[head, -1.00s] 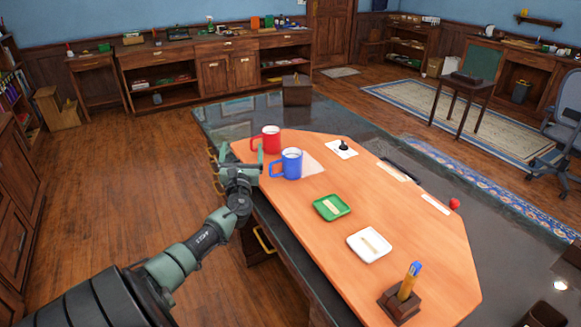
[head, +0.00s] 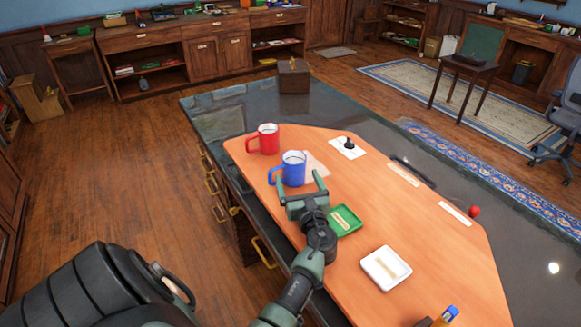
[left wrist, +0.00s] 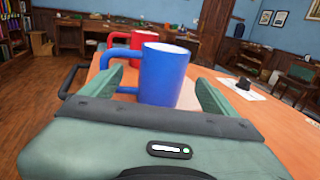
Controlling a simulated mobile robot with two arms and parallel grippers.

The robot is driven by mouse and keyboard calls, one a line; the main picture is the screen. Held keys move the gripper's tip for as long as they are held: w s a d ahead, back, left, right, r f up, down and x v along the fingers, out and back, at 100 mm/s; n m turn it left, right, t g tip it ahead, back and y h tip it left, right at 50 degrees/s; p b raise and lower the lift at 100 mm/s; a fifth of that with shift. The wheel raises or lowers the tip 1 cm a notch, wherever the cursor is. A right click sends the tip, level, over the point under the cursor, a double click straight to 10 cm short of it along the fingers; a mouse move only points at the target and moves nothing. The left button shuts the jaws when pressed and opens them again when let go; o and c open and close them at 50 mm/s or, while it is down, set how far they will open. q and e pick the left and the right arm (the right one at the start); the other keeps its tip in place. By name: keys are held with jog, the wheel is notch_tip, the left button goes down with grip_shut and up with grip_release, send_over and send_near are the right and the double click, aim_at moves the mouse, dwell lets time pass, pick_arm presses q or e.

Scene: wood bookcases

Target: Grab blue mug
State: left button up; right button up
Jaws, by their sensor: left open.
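The blue mug (head: 292,169) stands upright on the wooden board, its handle to the left. In the left wrist view the blue mug (left wrist: 164,75) is straight ahead, between the two fingers. My left gripper (head: 302,187) is open, just on the near side of the mug. In the left wrist view the left gripper's fingers (left wrist: 160,92) stand apart to either side of the mug. I cannot tell whether either finger touches it. My right gripper is not in view.
A red mug (head: 267,139) stands just behind the blue one. A green tray (head: 351,228) and white tray (head: 386,269) lie on the board (head: 440,252) nearby. A black piece on white paper (head: 348,148) is to the right. A dark box (head: 293,76) stands behind.

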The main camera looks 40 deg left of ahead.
aim_at(297, 174)
pick_arm(q)
jog(key=shift+x, duration=1)
jog(key=x, duration=0.3)
jog(key=shift+w+d+f+p, duration=0.15)
jog(key=shift+w+d+p, duration=0.05)
jog(key=shift+p, duration=0.1)
jog(key=shift+w+a, duration=0.4)
jog(key=shift+a, duration=0.2)
jog(key=c, duration=1.7)
jog(key=shift+c, duration=0.3)
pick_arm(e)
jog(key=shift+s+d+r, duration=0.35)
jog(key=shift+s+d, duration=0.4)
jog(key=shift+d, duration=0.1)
